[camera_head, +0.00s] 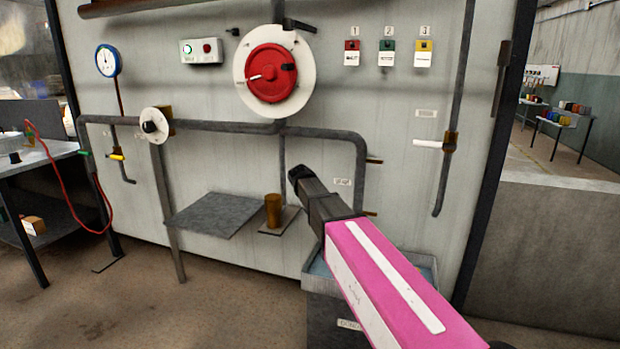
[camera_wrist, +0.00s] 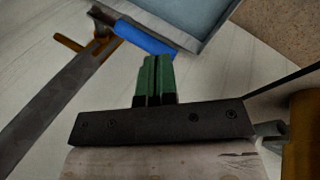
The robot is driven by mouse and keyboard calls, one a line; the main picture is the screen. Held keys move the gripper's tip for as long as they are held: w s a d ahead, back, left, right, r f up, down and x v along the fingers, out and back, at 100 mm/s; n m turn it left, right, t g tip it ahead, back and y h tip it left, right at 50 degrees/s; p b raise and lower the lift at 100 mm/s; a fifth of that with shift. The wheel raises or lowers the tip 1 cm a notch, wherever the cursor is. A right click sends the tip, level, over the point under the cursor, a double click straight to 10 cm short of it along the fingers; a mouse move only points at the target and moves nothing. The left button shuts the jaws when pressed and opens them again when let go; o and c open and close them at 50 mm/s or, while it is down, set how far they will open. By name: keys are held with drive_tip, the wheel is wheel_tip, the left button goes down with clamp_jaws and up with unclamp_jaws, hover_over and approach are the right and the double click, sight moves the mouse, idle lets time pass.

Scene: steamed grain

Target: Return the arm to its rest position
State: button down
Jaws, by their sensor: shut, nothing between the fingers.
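My pink and white arm (camera_head: 385,275) reaches up from the lower right in the head view, in front of the grey wall panel (camera_head: 215,165). Its dark front end (camera_head: 318,195) points up and left, beside the bent pipe. In the wrist view the green fingers of my gripper (camera_wrist: 155,65) are together with nothing between them. A blue handle (camera_wrist: 148,38) lies just beyond the fingertips in that view; I cannot tell whether they touch it.
A dark bin (camera_head: 325,310) stands below my arm. A grey shelf (camera_head: 213,213) and a brown cup (camera_head: 273,210) are left of it. Pipes (camera_head: 215,126), a red wheel (camera_head: 272,74) and a white-handled valve (camera_head: 428,144) are on the panel. The floor at lower left is clear.

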drive_tip(key=s+d+f+m+y, duration=0.1)
drive_tip(key=s+d+f+y, duration=0.1)
drive_tip(key=s+d+f, duration=0.5)
drive_tip(key=s+d+f+g+y, duration=0.1)
drive_tip(key=s+d+f+y, duration=0.2)
drive_tip(key=s+d+f, duration=0.5)
drive_tip(key=s+f, duration=0.4)
drive_tip(key=s, duration=0.4)
drive_tip(key=shift+s+d+m, duration=0.15)
drive_tip(key=shift+s+m, duration=0.1)
drive_tip(key=shift+m, duration=0.15)
